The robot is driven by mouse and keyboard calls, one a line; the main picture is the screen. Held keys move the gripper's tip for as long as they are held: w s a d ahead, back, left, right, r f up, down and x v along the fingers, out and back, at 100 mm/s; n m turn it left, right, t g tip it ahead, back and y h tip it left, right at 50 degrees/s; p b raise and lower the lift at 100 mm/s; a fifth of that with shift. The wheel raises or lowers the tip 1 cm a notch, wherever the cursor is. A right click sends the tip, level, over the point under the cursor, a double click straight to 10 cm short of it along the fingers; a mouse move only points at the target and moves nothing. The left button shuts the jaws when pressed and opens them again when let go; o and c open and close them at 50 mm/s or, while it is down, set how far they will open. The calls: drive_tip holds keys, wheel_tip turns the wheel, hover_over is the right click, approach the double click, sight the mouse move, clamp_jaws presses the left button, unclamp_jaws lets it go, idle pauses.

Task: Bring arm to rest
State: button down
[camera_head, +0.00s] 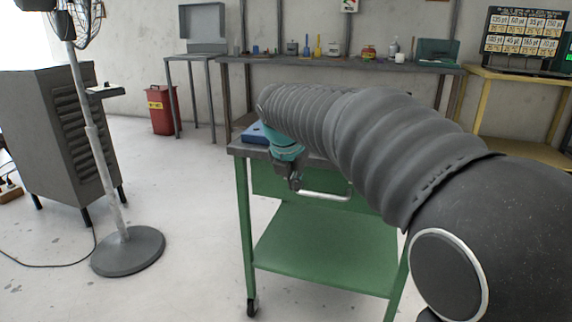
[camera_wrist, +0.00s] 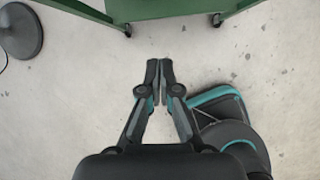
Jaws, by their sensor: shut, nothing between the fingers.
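My arm stretches from the right side of the head view toward the middle. My gripper (camera_head: 287,180) hangs at its end in front of the near edge of a green cart (camera_head: 325,250). In the wrist view my gripper (camera_wrist: 166,62) points down over the bare floor, its two fingertips together with nothing between them. The cart's green edge (camera_wrist: 170,10) runs across the top of that view. My arm hides much of the cart's top in the head view.
A pedestal fan (camera_head: 128,250) stands at the left, near a grey cabinet (camera_head: 60,135). A red bin (camera_head: 162,110) and a long workbench (camera_head: 340,62) stand along the back wall. A blue object (camera_head: 254,133) lies on the cart top.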

drive_tip(key=s+d+f+m+g+y, duration=0.15)
drive_tip(key=s+f+m, duration=0.7)
drive_tip(key=m, duration=0.95)
drive_tip(key=s+d+m+t, duration=0.1)
drive_tip(key=s+d+m, duration=0.3)
drive_tip(key=s, duration=0.7)
drive_tip(key=s+d+m+t, duration=0.1)
drive_tip(key=s+d+m, duration=0.4)
drive_tip(key=s+m, duration=0.4)
drive_tip(key=shift+s+d+f, duration=0.2)
drive_tip(key=shift+s+f, duration=0.15)
drive_tip(key=shift+s, duration=0.5)
drive_tip(key=shift+a, duration=0.1)
